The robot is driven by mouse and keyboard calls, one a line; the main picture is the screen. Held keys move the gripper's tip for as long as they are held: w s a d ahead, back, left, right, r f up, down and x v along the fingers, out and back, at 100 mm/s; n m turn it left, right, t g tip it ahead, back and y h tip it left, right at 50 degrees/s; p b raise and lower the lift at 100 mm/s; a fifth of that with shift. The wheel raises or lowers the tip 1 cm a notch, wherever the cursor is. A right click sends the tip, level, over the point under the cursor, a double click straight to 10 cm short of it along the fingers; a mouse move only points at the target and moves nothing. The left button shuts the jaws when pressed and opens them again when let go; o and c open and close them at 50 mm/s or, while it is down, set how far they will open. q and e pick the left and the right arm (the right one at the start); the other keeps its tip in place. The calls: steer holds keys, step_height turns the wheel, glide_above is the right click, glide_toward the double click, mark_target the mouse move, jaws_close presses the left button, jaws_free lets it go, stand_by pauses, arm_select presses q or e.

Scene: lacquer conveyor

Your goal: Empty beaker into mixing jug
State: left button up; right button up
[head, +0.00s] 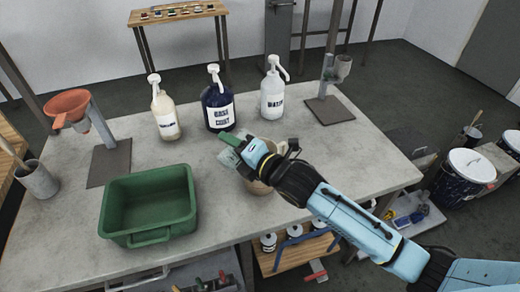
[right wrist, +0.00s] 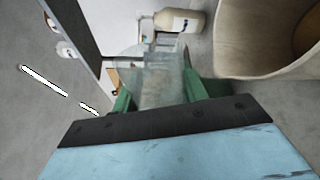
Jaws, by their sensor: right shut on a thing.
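My right gripper (head: 236,146) reaches over the table from the right and is shut on a clear beaker (head: 228,158). In the right wrist view the beaker (right wrist: 160,82) sits between the green fingers. I cannot tell how much it holds or exactly how it is tilted. A beige, open-topped vessel, which looks like the mixing jug (head: 262,187), stands on the table and is partly hidden under my right arm. Its wide rim and wall also show in the right wrist view (right wrist: 262,68), beside the beaker and apart from it. My left gripper is not in view.
Three pump bottles, cream (head: 165,112), dark blue (head: 218,108) and white (head: 272,97), stand behind the beaker. A green bin (head: 150,238) is at front left. An orange funnel stand (head: 70,108) is at left, another stand (head: 324,105) at back right. The table's right side is clear.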

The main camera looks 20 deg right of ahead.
steer(key=shift+a+f+n, duration=0.1)
steer(key=shift+f+n, duration=0.25)
steer(key=shift+n, duration=0.35)
steer(key=shift+r+n+p, duration=0.5)
steer(key=shift+n+p, duration=0.2)
steer(key=shift+n, duration=0.1)
steer(key=shift+f+n+t+b, duration=0.4)
steer(key=shift+f+n, duration=0.2)
steer(key=shift+n, duration=0.2)
steer(key=shift+r+n+p, duration=0.65)
steer(key=shift+n+p, duration=0.1)
steer(key=shift+n, duration=0.05)
steer(key=s+a+f+n+t+b, duration=0.1)
steer(key=s+a+f+n+b, duration=0.1)
steer(key=f+n+b, duration=0.5)
steer(key=shift+s+a+f+h, duration=0.15)
steer(key=shift+a+f+h, duration=0.15)
steer(key=shift+a+f, duration=0.55)
